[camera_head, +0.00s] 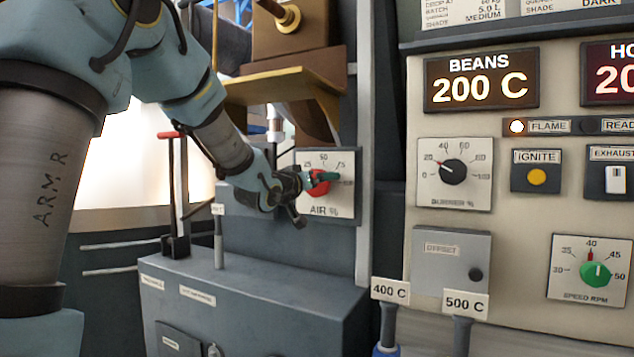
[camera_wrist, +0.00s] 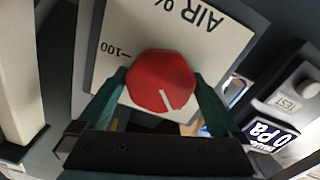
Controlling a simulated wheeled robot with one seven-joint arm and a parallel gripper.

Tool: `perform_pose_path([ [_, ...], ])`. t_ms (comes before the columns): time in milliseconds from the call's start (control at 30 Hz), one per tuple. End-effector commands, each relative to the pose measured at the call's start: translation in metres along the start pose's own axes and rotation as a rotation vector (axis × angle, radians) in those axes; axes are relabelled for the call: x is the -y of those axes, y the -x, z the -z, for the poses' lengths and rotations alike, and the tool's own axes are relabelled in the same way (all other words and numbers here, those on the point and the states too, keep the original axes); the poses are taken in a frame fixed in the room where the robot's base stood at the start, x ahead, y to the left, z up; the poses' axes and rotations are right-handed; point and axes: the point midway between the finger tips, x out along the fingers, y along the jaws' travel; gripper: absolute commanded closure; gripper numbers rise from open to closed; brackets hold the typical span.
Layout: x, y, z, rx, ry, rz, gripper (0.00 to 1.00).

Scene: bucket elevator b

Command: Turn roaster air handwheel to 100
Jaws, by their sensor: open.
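The red air handwheel (camera_head: 319,187) sits on the white AIR % dial plate (camera_head: 338,207) in the head view, partly hidden by my gripper. In the wrist view the red knob (camera_wrist: 160,82) shows large, with a white pointer line toward the lower right. The plate (camera_wrist: 150,35) appears upside down there, with the 100 mark at the knob's upper left, so the pointer is away from 100. My gripper (camera_wrist: 161,80) is open, with one green finger on each side of the knob. Whether the fingers touch it cannot be told. My gripper also shows at the dial in the head view (camera_head: 318,180).
A grey cabinet (camera_head: 265,290) stands below the dial. A vertical post (camera_head: 365,150) is just right of it. The control panel (camera_head: 510,215) with a BURNER % dial (camera_head: 454,172) and a green speed knob (camera_head: 596,273) is further right. A red-topped lever (camera_head: 171,135) stands left.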

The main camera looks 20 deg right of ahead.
Motion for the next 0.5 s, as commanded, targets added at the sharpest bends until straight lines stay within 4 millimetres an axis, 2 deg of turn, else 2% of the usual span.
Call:
perform_pose_path([
  [100, 0.0001, 0.0002, -0.0001, 0.000, 0.000, 0.000, 0.02],
  [500, 0.0002, 0.0005, -0.0001, 0.000, 0.000, 0.000, 0.47],
])
